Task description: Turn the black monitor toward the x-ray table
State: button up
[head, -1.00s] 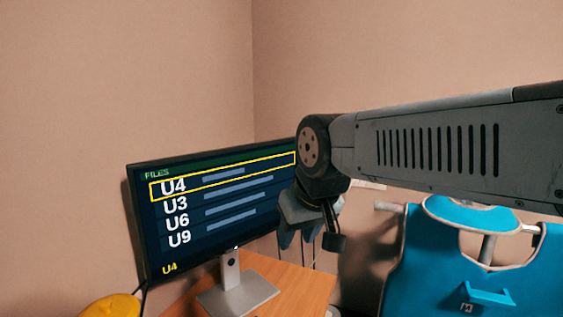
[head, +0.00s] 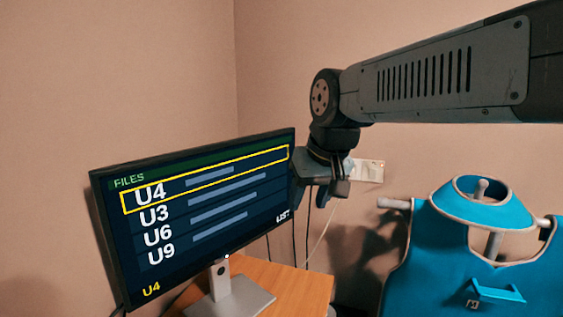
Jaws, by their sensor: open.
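The black monitor (head: 205,208) stands on a silver stand (head: 226,291) on a wooden desk (head: 301,287). Its lit screen lists files U4, U3, U6 and U9, with U4 framed in yellow. The screen faces forward, its right side higher in the picture. My gripper (head: 311,192) is open, pointing down, at the monitor's right edge. One finger is close beside that edge; I cannot tell whether it touches. Nothing shows between the fingers. The x-ray table is not in view.
A blue apron (head: 430,258) with a collar hangs on a rack at the right. Cables hang behind the desk below a wall socket plate (head: 367,171). Bare walls meet in a corner behind the monitor. The space between desk and apron is narrow.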

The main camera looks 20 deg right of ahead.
jog(key=w+d+r+m+g+y, duration=0.1)
jog(key=w+d+r+m+g, duration=0.2)
jog(key=w, duration=0.6)
jog(key=w+d+r+m+y, duration=0.1)
jog(key=w+d+r+m, duration=0.25)
jog(key=w+d, duration=0.45)
jog(key=w+d+r+m+g+y, duration=0.1)
jog(key=w+d+r+m+g, duration=0.2)
jog(key=w, duration=0.8)
jog(key=w+d+f+m+g, duration=0.1)
jog(key=w+d+m, duration=0.15)
jog(key=w, duration=0.55)
jog(key=x, duration=1.3)
jog(key=shift+y, duration=0.3)
jog(key=shift+a+f, duration=0.1)
grip_shut()
jog(key=shift+n, duration=0.3)
